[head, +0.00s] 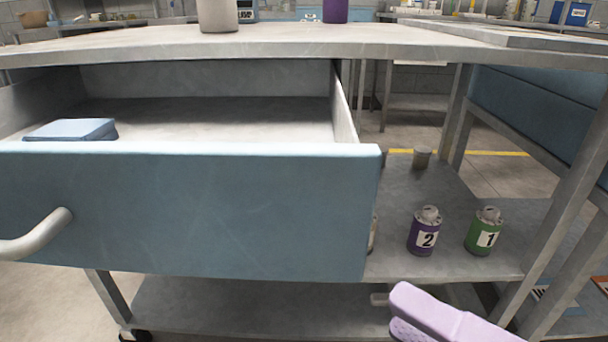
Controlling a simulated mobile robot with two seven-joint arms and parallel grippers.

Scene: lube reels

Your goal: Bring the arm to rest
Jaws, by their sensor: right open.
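My right gripper (400,312) shows at the bottom right of the head view, with pale purple fingers. It is open, and nothing shows between its fingers. It is in front of the lower shelf, below and to the right of the open drawer (190,210). Most of the right arm is out of the frame. My left gripper is not in view.
The blue drawer stands pulled out, with a handle (35,238) at left and a blue box (72,130) inside. Purple can 2 (425,234) and green can 1 (484,234) stand on the shelf (455,265). The worktop (300,42) runs above.

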